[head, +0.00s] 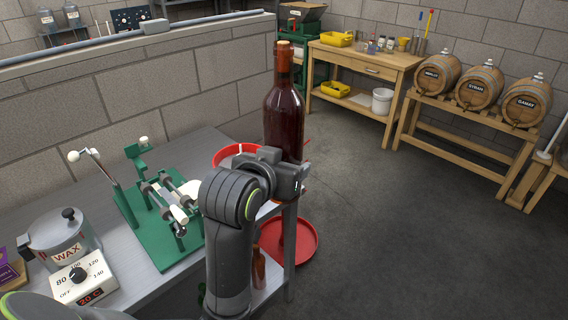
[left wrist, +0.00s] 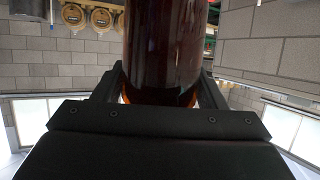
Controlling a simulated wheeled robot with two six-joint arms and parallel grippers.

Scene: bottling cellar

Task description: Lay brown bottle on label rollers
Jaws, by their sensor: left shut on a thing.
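The brown bottle (head: 284,112) is dark, corked and upright in the head view. My left gripper (head: 290,172) is shut around its lower part and holds it up near the right end of the grey bench. In the left wrist view the bottle (left wrist: 165,50) fills the space between the two fingers of my left gripper (left wrist: 160,92). The label rollers (head: 172,196) sit on a green base (head: 150,235) on the bench, to the left of the bottle and apart from it. My arm hides part of the bench. My right gripper is not in view.
A wax pot (head: 62,240) and a temperature control box (head: 82,280) stand at the bench's left. A red tray (head: 232,152) lies behind my gripper. Another red tray (head: 300,240) and a small brown bottle (head: 258,268) are lower down. A block wall (head: 130,95) runs behind the bench.

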